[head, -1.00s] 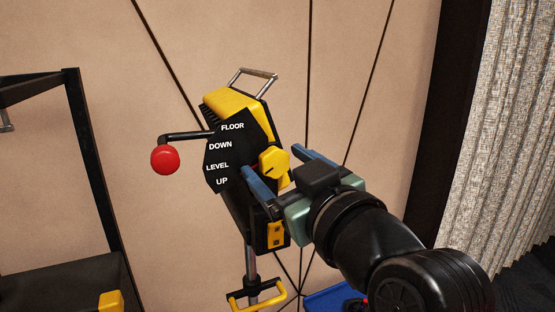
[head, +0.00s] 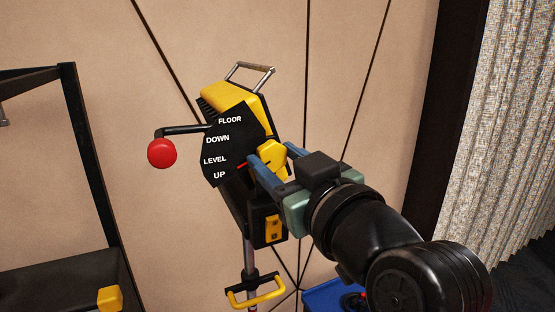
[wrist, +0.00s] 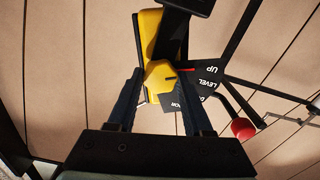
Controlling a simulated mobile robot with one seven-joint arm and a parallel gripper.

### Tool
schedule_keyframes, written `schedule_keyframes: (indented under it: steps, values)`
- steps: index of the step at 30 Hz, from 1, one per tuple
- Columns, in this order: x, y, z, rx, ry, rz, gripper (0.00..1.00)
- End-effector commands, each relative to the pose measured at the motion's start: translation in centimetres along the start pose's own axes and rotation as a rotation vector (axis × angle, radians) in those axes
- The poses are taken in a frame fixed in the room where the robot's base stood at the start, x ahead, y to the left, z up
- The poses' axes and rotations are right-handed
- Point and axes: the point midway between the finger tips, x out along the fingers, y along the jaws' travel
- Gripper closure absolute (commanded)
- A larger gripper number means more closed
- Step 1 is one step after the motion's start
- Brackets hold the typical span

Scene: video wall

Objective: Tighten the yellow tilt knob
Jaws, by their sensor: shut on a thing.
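The yellow tilt knob (head: 268,156) sits on the side of a black and yellow lamp head, beside a black dial plate (head: 229,135) marked FLOOR, DOWN, LEVEL and UP. My gripper (head: 272,162) is shut on the knob, with one blue finger on each side of it. A red pointer (head: 243,165) shows by the plate between LEVEL and UP. In the wrist view the knob (wrist: 158,75) lies between the fingertips, and a dark line shows on its face. The fingers hide part of the knob in the head view.
A black arm with a red ball (head: 162,153) sticks out left of the plate. A yellow handle (head: 256,291) is on the stand below. A black frame (head: 88,165) stands at left, a blue tray (head: 325,297) low down, and a grey curtain (head: 505,110) at right.

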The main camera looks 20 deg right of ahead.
Motion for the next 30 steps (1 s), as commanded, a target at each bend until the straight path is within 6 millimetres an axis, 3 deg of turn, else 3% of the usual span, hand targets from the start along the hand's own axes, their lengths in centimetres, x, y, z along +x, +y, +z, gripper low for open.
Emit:
schedule_keyframes:
  steps: [30]
  values:
    - [0.01,0.07,-0.07,0.910,0.002,-0.001,1.00]
